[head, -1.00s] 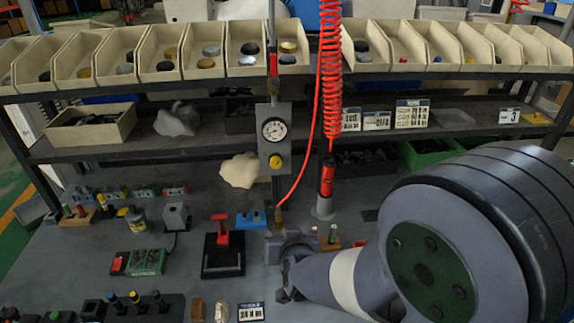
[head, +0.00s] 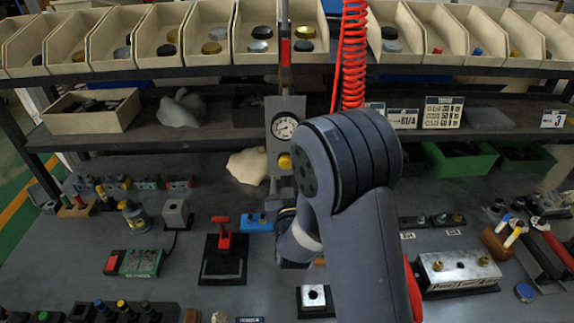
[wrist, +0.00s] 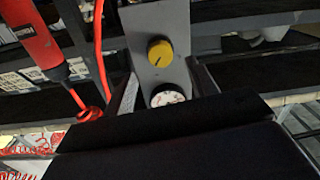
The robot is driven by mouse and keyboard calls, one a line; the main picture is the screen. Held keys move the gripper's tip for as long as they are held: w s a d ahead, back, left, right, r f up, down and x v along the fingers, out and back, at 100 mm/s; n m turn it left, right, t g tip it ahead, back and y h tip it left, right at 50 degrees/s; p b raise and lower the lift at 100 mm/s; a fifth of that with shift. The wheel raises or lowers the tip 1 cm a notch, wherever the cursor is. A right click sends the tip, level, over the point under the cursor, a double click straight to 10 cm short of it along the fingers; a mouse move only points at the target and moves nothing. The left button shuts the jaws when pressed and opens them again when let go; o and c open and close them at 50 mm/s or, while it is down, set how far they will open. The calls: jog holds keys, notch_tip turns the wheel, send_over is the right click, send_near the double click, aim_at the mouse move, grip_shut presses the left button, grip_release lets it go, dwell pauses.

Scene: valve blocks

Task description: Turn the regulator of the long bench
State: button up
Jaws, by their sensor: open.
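The regulator is a yellow knob (head: 284,162) on a grey upright panel (head: 288,105), below a round white gauge (head: 285,127), at the back of the bench (head: 80,245). In the wrist view the yellow knob (wrist: 160,53) shows clear and uncovered, with a dark pointer line. The gauge (wrist: 168,96) appears below it there, partly hidden. My gripper (wrist: 165,118) fills the lower wrist view as a dark shape, apart from the knob. It is open with nothing seen in it. In the head view my arm hides most of the gripper, below the knob.
A red coiled hose (head: 353,60) hangs right of the panel. A red tool (wrist: 30,35) hangs beside it in the wrist view. A shelf of open bins (head: 205,40) runs behind. A red-handled block (head: 223,250) and a blue block (head: 258,223) stand left of my arm.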

jog(key=w+p, duration=0.1)
jog(key=w, duration=0.4)
jog(key=shift+w, duration=0.35)
jog(key=c, duration=1)
jog(key=shift+f+b, duration=0.1)
jog(key=shift+b, duration=0.25)
